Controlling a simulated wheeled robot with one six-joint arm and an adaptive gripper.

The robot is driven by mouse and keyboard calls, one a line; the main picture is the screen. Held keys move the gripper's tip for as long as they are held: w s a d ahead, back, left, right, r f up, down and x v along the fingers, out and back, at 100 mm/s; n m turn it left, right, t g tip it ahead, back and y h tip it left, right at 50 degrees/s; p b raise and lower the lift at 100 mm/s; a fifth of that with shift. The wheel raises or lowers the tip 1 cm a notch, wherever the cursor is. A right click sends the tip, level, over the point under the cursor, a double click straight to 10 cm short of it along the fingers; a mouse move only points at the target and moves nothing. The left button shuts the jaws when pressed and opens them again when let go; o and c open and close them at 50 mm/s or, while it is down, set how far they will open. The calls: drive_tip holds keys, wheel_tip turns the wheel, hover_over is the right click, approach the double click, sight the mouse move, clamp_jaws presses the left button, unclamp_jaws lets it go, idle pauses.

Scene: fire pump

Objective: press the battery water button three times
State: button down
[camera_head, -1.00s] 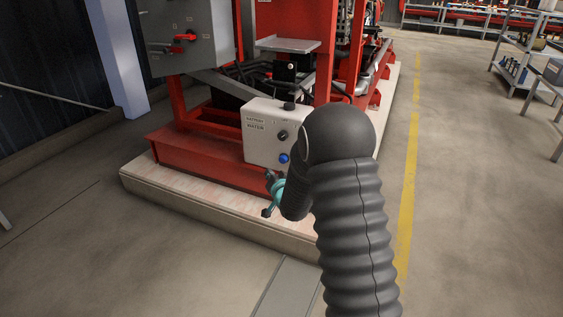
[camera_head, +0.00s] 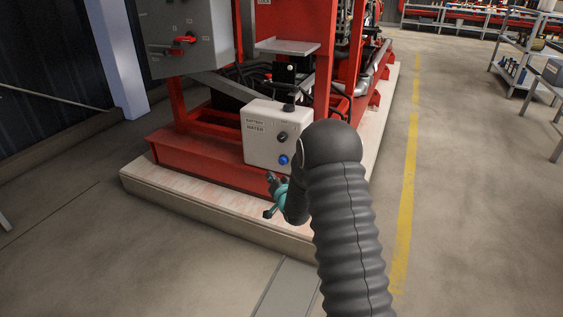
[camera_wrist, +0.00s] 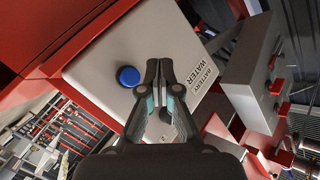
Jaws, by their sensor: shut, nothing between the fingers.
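The battery water box (camera_head: 262,140) is a white panel low on the red pump frame, lettered "BATTERY WATER". Its blue button (camera_head: 283,159) sits low on the right of the panel, below a black knob (camera_head: 282,137). In the wrist view the blue button (camera_wrist: 128,76) is left of my gripper (camera_wrist: 159,64), whose fingertips lie close together, shut and empty. The lettering (camera_wrist: 204,74) is right of the fingertips. In the head view my gripper (camera_head: 271,178) is just below and left of the button; no contact with the button shows.
The red frame (camera_head: 200,162) stands on a pale plinth (camera_head: 160,190). A grey cabinet (camera_head: 188,38) with a red handle is above and left of the box. Shelving (camera_head: 530,60) stands far right. The floor in front is clear.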

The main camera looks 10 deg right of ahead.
sight(282, 164)
drive_tip(key=shift+w+d, duration=0.9)
drive_tip(key=shift+w, duration=0.3)
drive_tip(key=shift+w+d, duration=0.85)
drive_tip(key=shift+w, duration=0.35)
drive_tip(key=shift+w+d+b, duration=0.1)
drive_tip(key=shift+b, duration=0.2)
drive_tip(key=shift+w+d, duration=0.15)
drive_tip(key=shift+w, duration=0.1)
drive_tip(key=shift+w+d+b, duration=0.45)
drive_tip(key=shift+w+d, duration=0.05)
drive_tip(key=shift+w, duration=0.15)
idle(0.7)
drive_tip(key=shift+s+a, duration=0.1)
idle(0.4)
drive_tip(key=shift+s+a+b, duration=0.35)
drive_tip(key=shift+s+a, duration=0.25)
drive_tip(key=shift+s, duration=0.3)
drive_tip(key=shift+s, duration=0.1)
drive_tip(key=shift+s+a+b, duration=0.45)
drive_tip(key=shift+s+a, duration=0.3)
drive_tip(key=shift+s, duration=0.25)
drive_tip(key=shift+s+a+b, duration=0.45)
drive_tip(key=shift+s+a, duration=0.3)
drive_tip(key=shift+s, duration=0.2)
